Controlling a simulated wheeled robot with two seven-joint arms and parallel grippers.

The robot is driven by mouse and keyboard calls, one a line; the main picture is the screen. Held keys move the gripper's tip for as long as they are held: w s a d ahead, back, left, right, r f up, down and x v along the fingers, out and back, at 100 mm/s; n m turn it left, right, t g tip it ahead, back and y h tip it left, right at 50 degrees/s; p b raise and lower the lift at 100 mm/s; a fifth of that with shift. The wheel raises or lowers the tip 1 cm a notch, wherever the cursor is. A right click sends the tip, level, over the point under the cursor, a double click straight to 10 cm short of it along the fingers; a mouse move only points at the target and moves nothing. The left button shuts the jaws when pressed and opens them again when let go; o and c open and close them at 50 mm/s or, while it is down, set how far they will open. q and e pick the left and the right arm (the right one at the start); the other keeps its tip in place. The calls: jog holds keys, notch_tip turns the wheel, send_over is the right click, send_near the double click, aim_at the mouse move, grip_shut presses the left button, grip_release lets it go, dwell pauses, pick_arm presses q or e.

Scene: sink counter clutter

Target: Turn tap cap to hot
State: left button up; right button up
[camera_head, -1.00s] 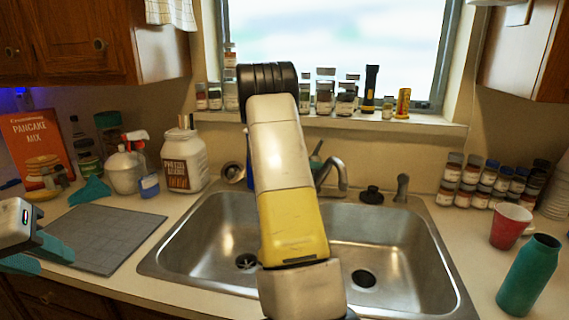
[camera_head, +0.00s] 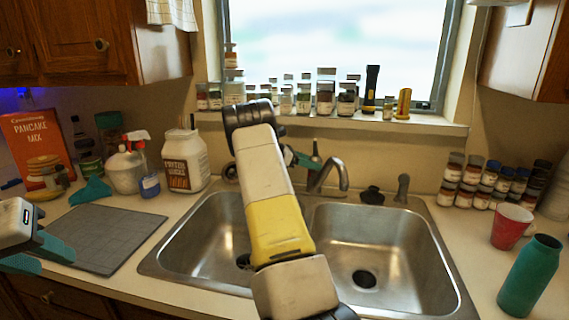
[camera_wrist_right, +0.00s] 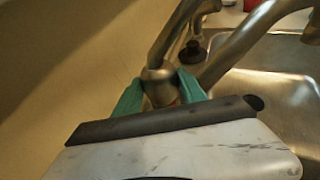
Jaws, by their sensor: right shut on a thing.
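The metal tap (camera_head: 338,172) stands behind the double sink, its spout curving over the right basin. In the right wrist view its rounded cap (camera_wrist_right: 158,75) sits between the teal fingers of my right gripper (camera_wrist_right: 160,92), which is shut on it. In the head view only a teal finger of that gripper (camera_head: 300,160) shows beside the tap's lever (camera_head: 316,152); my right arm hides the rest. My left gripper (camera_head: 40,255) is at the left edge, its teal fingers apart and empty, near the grey mat.
A steel double sink (camera_head: 375,225) fills the middle. A grey mat (camera_head: 105,238) and a white jar (camera_head: 186,163) are on the left. A black stopper (camera_head: 371,195) and short metal fixture (camera_head: 402,188) stand right of the tap. A red cup (camera_head: 511,226) and teal bottle (camera_head: 528,275) are far right.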

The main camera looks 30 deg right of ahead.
jog(key=shift+r+m+g, duration=0.1)
jog(key=shift+m+g, duration=0.3)
jog(key=shift+g, duration=0.1)
jog(key=o, duration=1.1)
jog(key=v, duration=0.7)
jog(key=shift+w+a+r, duration=0.15)
jog(key=shift+a, duration=0.2)
